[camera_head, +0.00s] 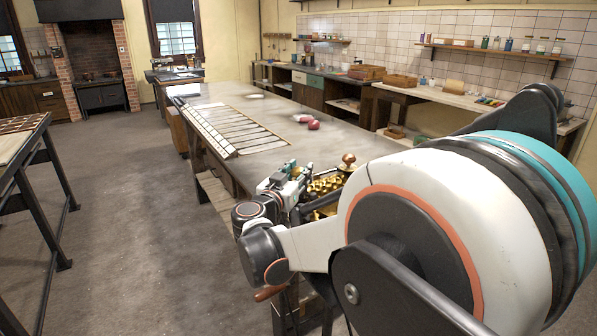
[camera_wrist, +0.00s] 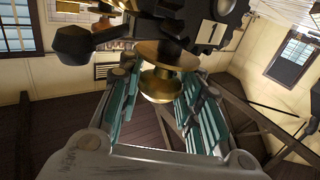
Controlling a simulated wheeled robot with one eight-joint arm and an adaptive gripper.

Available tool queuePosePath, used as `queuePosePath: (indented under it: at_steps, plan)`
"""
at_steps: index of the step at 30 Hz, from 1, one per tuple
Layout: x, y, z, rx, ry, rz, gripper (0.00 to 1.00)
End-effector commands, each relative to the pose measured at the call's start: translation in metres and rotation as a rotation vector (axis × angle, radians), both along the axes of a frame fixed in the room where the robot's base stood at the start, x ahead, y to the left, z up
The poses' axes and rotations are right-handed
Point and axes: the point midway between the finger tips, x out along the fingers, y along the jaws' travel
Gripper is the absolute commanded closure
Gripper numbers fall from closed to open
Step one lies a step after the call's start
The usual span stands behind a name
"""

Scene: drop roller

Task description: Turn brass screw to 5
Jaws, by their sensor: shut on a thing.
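The brass screw (camera_wrist: 161,86) shows in the wrist view as a round brass knob with a wide flange above it, below dark machine parts. My gripper (camera_wrist: 168,82) has its teal-padded fingers on either side of the knob and is shut on it. A pale plate (camera_wrist: 210,33) with a black "1" sits just right of the screw; no 5 is visible. In the head view my gripper (camera_head: 287,181) is at the left side of a machine with brass parts (camera_head: 326,185) at the bench's near end. My arm hides much of the machine there.
A dark-framed table (camera_head: 30,150) stands at left. The floor (camera_head: 130,190) between them is clear.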

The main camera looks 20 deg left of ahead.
Motion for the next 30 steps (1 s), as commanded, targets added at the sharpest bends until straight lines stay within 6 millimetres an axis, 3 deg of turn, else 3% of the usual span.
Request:
queuePosePath:
  at_steps: [12,30]
  plan:
    - [-0.0003,-0.0010,-0.0004,0.001,0.001,0.250,0.92]
    - [-0.0002,0.0000,-0.0010,0.001,0.001,0.312,0.92]
